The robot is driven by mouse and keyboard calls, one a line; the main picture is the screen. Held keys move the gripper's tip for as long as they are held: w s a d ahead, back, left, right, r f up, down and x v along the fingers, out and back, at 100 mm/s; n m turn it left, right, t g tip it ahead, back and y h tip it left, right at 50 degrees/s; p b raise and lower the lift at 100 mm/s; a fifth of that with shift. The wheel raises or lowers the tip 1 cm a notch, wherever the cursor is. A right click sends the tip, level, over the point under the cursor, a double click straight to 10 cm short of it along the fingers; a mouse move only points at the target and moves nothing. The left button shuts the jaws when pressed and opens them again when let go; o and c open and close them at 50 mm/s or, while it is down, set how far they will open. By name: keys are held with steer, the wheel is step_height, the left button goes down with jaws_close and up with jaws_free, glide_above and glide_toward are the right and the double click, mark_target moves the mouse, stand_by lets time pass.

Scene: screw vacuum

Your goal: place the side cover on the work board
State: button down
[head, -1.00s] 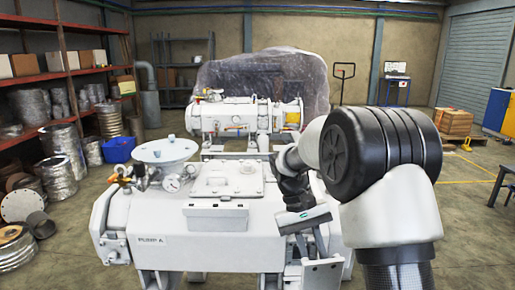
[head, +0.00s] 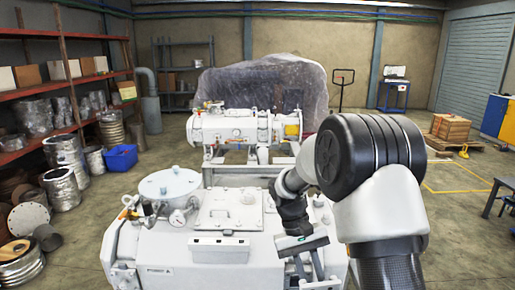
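My gripper (head: 308,266) is low in the head view, right of middle, pointing down over the right end of the white pump's (head: 215,261) housing. Its dark wrist and grey body with a green mark show clearly. The fingers are small and partly lost against the white pump, so I cannot tell whether they are open or hold anything. I cannot make out a side cover or a work board for certain in this view. The pump's top bears a round flange, a gauge, and a square plate (head: 229,216) with a small light box in front.
A second white machine (head: 245,130) stands behind the pump, before a plastic-wrapped bulk (head: 262,85). Shelves (head: 65,80) line the left wall, with metal drums and a blue bin (head: 120,157) below. A blue cart (head: 393,95) stands far back right. Floor at right is mostly open.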

steer(key=r+p, duration=0.2)
steer(key=s+r+p, duration=0.1)
steer(key=r+p, duration=0.1)
steer(key=p, duration=0.1)
steer(key=shift+r, duration=0.3)
steer(key=shift+f, duration=0.1)
steer(key=w+a+f+n+t+y+b, duration=0.1)
steer(key=w+f+n+t+b, duration=0.2)
steer(key=f, duration=0.7)
steer(key=w+a+f+n+t+y+b, duration=0.1)
steer(key=w+a+f+t+b, duration=0.3)
steer(key=f, duration=0.6)
steer(key=w+d+f+n+t+y+b, duration=0.15)
steer(key=w+f+b, duration=0.35)
steer(key=f, duration=0.5)
steer(key=s+a+f+n+t+y+b, duration=0.4)
steer(key=a+f+y+b, duration=0.8)
steer(key=a, duration=0.3)
steer(key=shift+h, duration=0.65)
steer(key=f+b, duration=0.3)
steer(key=f, duration=0.6)
steer(key=shift+d, duration=0.2)
steer(key=shift+s+f, duration=0.1)
steer(key=shift+f, duration=0.05)
